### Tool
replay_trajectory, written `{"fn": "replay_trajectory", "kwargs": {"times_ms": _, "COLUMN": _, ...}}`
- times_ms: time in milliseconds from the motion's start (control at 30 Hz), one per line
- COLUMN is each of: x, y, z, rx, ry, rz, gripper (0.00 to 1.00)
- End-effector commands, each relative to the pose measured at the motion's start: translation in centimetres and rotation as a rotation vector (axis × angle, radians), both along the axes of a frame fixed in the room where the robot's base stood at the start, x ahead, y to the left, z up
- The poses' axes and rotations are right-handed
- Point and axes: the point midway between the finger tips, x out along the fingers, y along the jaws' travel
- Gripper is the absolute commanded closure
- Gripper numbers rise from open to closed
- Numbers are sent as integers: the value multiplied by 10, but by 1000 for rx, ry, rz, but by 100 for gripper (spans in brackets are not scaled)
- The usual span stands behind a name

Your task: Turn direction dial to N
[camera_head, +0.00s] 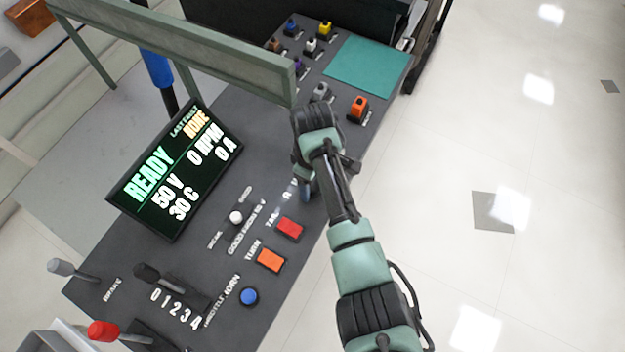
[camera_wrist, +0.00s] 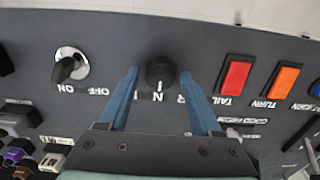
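The direction dial (camera_wrist: 160,73) is a round black knob in the wrist view. A letter N is printed just below it, and an R is partly hidden by the right finger. A short pale mark shows on the knob's side facing the N, but it is too small to read surely. My gripper (camera_wrist: 159,76) is open, with one blue finger on each side of the dial and a visible gap to it on both sides. In the head view my gripper (camera_head: 306,188) is low over the panel's right edge, and my arm hides the dial.
A red TAIL button (camera_wrist: 235,77) and an orange TURN button (camera_wrist: 280,82) sit right of the dial. An ON/OFF switch (camera_wrist: 70,67) is to its left. In the head view, a display (camera_head: 175,170) reads READY, and a green bar (camera_head: 190,50) crosses above the panel.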

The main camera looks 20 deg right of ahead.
Motion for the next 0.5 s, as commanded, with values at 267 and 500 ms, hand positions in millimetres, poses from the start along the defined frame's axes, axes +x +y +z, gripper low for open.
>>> {"fn": "replay_trajectory", "kwargs": {"times_ms": 267, "x": -1, "y": 0, "z": -1, "rx": 0, "ry": 4, "rz": -1, "gripper": 22}}
{"fn": "replay_trajectory", "kwargs": {"times_ms": 500, "x": 0, "y": 0, "z": 15, "rx": 0, "ry": 1, "rz": -1, "gripper": 22}}
